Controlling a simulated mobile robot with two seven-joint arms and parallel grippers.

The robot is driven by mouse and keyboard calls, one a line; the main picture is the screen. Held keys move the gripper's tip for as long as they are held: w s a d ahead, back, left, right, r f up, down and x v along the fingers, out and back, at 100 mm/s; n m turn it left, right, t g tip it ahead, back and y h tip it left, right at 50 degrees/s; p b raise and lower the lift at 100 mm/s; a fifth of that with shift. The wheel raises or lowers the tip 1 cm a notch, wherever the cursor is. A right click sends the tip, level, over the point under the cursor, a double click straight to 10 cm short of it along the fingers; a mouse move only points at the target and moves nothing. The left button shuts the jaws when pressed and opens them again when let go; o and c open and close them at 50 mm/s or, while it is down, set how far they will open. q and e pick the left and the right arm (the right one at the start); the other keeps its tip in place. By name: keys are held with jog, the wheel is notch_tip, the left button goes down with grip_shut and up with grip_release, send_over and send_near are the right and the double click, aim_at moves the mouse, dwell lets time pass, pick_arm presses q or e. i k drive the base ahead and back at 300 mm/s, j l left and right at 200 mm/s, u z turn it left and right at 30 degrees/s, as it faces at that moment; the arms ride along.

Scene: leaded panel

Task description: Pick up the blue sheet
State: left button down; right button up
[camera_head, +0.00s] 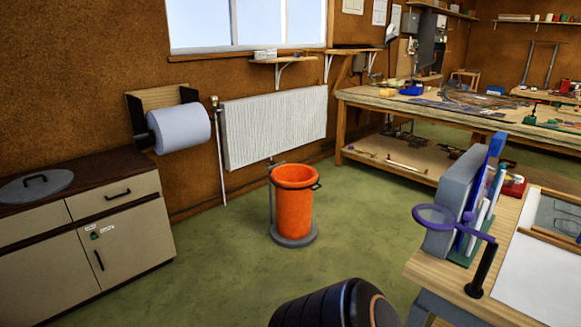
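A blue sheet (495,146) stands upright in a rack (463,253) on the wooden bench at the right. Its top edge rises above the other sheets, and its lower part is mostly hidden. Pale and green-tinted sheets stand close beside it, and a thick grey slab (447,207) stands on its left. A purple ring on a dark post (481,273) is in front of the rack. Neither of my grippers is in view.
The bench (424,264) also carries a white board (535,285). An orange bin (294,207) stands on the green floor, with open floor around it. A cabinet (120,240) is at left, and a long cluttered workbench (440,113) stands behind.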

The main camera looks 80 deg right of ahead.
aim_at(497, 143)
jog(key=z, duration=3.7)
jog(key=i+j, duration=0.1)
jog(key=j, duration=0.4)
jog(key=i+j+z, duration=0.1)
jog(key=j, duration=0.4)
